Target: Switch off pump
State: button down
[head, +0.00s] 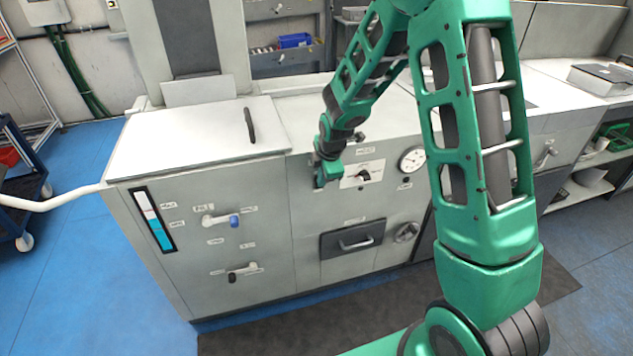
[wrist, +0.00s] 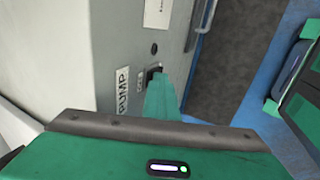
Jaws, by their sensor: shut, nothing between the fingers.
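The pump switch (head: 363,175) is a small dark knob on the grey front panel of the machine, with small labels around it. In the wrist view a white label reading PUMP (wrist: 122,92) is on the panel, and the dark switch (wrist: 154,71) is beside it, partly hidden by my green fingers. My gripper (head: 328,175) is in front of the panel, just left of the switch in the head view. In the wrist view the fingers of my gripper (wrist: 162,96) are together and empty, with their tips close to the switch. I cannot tell whether they touch it.
A round gauge (head: 412,159) is right of the switch. A drawer with a handle (head: 353,240) and a round knob (head: 406,232) are below. A dark mat (head: 270,335) lies in front.

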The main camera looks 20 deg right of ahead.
jog(key=shift+d+r, duration=0.1)
jog(key=shift+d, duration=0.05)
jog(key=shift+r, duration=0.7)
jog(key=shift+s, duration=0.1)
jog(key=s+v, duration=0.1)
jog(key=v, duration=1)
